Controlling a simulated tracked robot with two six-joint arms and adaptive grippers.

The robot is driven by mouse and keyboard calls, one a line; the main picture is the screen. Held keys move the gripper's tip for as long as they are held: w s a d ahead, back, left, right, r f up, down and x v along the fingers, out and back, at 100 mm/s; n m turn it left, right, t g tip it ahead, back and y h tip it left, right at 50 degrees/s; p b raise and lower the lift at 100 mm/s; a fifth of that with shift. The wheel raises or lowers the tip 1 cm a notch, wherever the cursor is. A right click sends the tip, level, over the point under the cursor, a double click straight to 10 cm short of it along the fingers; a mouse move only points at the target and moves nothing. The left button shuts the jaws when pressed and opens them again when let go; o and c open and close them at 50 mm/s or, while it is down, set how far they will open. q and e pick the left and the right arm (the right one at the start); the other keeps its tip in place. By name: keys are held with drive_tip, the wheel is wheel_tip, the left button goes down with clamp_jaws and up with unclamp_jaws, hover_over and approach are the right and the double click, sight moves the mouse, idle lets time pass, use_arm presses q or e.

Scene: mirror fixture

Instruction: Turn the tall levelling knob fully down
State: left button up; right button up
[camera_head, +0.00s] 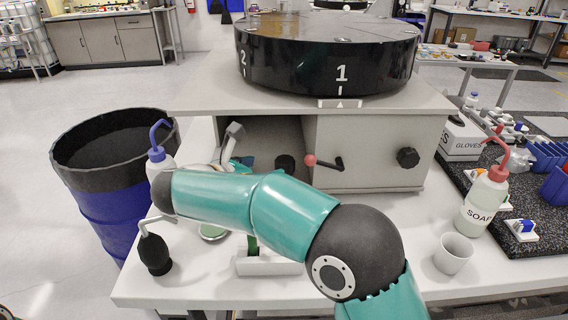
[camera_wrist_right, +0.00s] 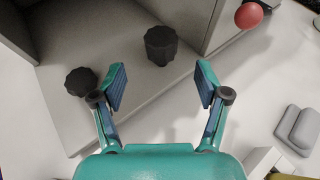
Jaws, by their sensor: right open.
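Two black lobed knobs stand on the grey floor of the open bay in the right wrist view. The taller knob (camera_wrist_right: 160,45) stands upright just ahead of the gap between my fingers. The shorter knob (camera_wrist_right: 80,82) is beside my left-hand finger. In the head view, one dark knob (camera_head: 285,163) shows in the bay, partly behind my arm. My right gripper (camera_wrist_right: 161,78) is open, its fingers spread wide with nothing between them; I cannot tell its height above the floor. In the head view my forearm hides most of it. My left gripper is not in view.
A red-ball crank (camera_head: 310,160) sits right of the bay; the ball also shows in the wrist view (camera_wrist_right: 249,15). A black front knob (camera_head: 407,157) is farther right. The blue-capped bottle (camera_head: 158,151), black blower (camera_head: 155,254), cup (camera_head: 453,254) and soap bottle (camera_head: 484,198) stand around.

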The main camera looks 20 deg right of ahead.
sight(283, 159)
drive_tip(key=x, duration=0.9)
drive_tip(key=shift+w+d+f, duration=0.15)
drive_tip(key=shift+d, duration=0.1)
drive_tip(key=c, duration=1.2)
drive_tip(key=m+g+p, duration=0.1)
drive_tip(key=p, duration=0.2)
drive_tip(key=m+g+h+p, duration=0.1)
drive_tip(key=g+p, duration=0.1)
drive_tip(key=p, duration=0.2)
drive_tip(key=r+m+g+h+p, duration=0.1)
drive_tip(key=m+p, duration=0.1)
drive_tip(key=p, duration=0.2)
drive_tip(key=shift+w, duration=0.1)
drive_tip(key=shift+f+m+g+p, duration=0.3)
drive_tip(key=shift+m+g+p, duration=0.1)
drive_tip(key=shift+g+p, duration=0.1)
drive_tip(key=o, duration=1)
drive_tip(key=shift+o, duration=1)
drive_tip(key=shift+f, duration=0.15)
